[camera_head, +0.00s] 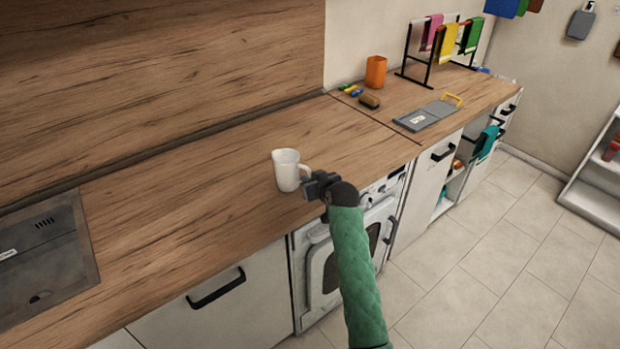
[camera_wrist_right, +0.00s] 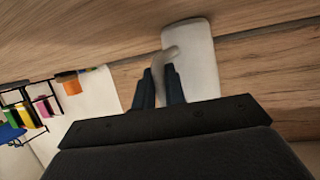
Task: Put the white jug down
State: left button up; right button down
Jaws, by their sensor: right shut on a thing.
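The white jug (camera_head: 287,171) is upright at the wooden counter (camera_head: 200,215), near its front edge above the washing machine. I cannot tell from these views whether its base touches the counter. My right gripper (camera_head: 311,182) comes from the right and is shut on the jug's handle. In the right wrist view, the fingers (camera_wrist_right: 160,88) close around the handle, and the white jug's body (camera_wrist_right: 190,60) shows just beyond them. My left gripper is not in view.
A sink (camera_head: 45,258) is set in the counter at the left. An orange cup (camera_head: 375,72), a brown sponge (camera_head: 370,101), a grey board (camera_head: 428,116) and a cloth rack (camera_head: 440,45) stand farther right. The counter between sink and jug is clear.

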jog(key=c, duration=1.8)
grip_release()
jog(key=shift+f, duration=0.1)
jog(key=shift+c, duration=0.2)
jog(key=o, duration=0.4)
